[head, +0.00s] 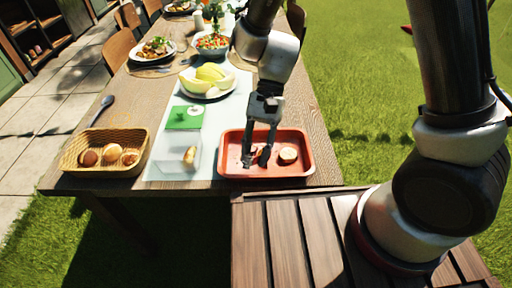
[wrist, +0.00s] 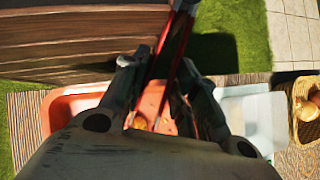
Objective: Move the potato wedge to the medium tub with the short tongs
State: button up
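My gripper (head: 258,152) points down over the red tray (head: 311,172). In the wrist view its fingers (wrist: 155,85) stand on either side of red-edged tongs (wrist: 184,40), seemingly the short tongs, and appear shut on them. The tongs' lower ends are over the tray; what lies between them is unclear. A small tan piece (wrist: 140,121) shows in the tray near these ends. A pale wedge-shaped piece (head: 190,155), apparently a potato wedge, is in the clear tub (head: 165,165) left of the tray, which may be the medium tub. A round pale piece (head: 288,155) lies in the tray's right part.
A wicker basket (head: 75,151) with several brown round items stands at the left. A green card or box (head: 186,117) lies behind the clear tub. A plate of yellow melon-like pieces (head: 208,80), a bowl (head: 212,44) and another plate (head: 155,48) stand farther back.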

grip_shut()
notch_tip(320, 180, up, 12)
dwell(0.9)
